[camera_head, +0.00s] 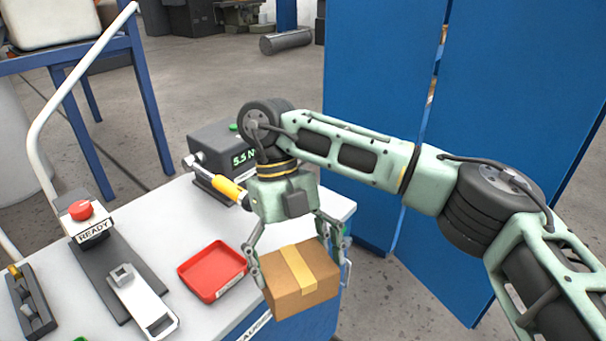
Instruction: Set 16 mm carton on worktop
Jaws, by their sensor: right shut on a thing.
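A brown cardboard carton (310,300) with a tan tape strip is between the fingers of my right gripper (300,268), which is shut on it. Any size marking on the carton cannot be read. The carton shows at the front right edge of the light grey worktop (222,222), overlapping the edge in the picture. I cannot tell whether it touches the surface or hangs above it. My left gripper is not in view.
A red tray (213,271) lies just left of the carton. A dark box with a green display (220,147) and a yellow-handled tool (222,184) are behind. A READY post with red button (82,212) stands left. Blue panels (380,75) rise behind my right arm.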

